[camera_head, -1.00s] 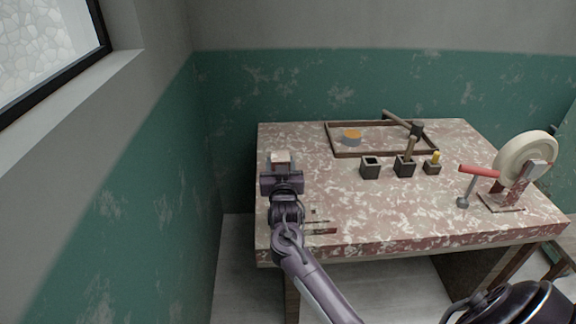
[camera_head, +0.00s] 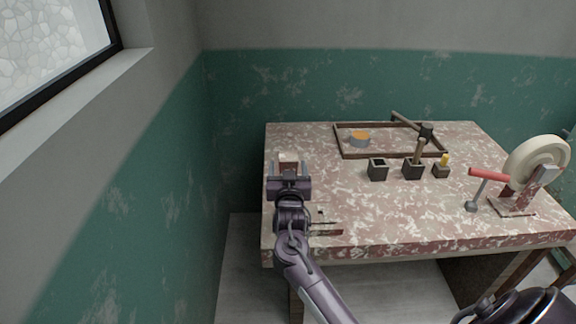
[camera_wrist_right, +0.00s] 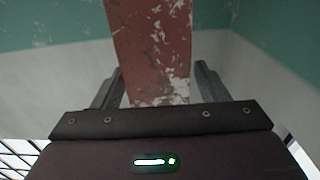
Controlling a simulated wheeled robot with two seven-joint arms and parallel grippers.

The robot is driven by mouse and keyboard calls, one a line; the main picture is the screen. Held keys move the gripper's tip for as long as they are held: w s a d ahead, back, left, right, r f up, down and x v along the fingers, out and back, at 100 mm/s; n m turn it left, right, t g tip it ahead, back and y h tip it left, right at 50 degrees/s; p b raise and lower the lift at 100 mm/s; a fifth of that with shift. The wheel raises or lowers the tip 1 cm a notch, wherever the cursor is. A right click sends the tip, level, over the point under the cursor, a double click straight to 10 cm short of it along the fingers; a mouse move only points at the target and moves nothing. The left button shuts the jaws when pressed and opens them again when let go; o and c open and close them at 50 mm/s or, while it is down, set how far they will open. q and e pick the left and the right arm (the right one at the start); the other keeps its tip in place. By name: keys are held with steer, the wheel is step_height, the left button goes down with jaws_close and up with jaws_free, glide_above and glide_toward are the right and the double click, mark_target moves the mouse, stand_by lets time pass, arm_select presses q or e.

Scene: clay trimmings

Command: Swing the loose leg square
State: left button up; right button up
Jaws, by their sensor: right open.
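My right gripper (camera_head: 289,168) is over the left part of the mottled red and white table (camera_head: 340,215), its arm coming in from the lower right. A small block-like piece with a pale top (camera_head: 288,157) shows just beyond it. In the right wrist view a flat, chipped red-brown piece (camera_wrist_right: 150,45) runs down from the top edge between the two spread fingers (camera_wrist_right: 157,88). Gaps show on both sides, so the jaws look open around it and not closed on it. I cannot tell for sure whether this piece is the loose leg. My left gripper is out of view.
A wooden-framed tray (camera_head: 345,154) with an orange-topped round tin (camera_head: 360,139) lies at the back. Small dark holders (camera_head: 377,171) stand before it. A hammer-like tool (camera_head: 411,125) lies over the frame. A pale wheel (camera_head: 537,160) stands at the right. The front middle is mostly clear.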

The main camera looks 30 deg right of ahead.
steer(key=v, duration=0.6)
stand_by(0.3)
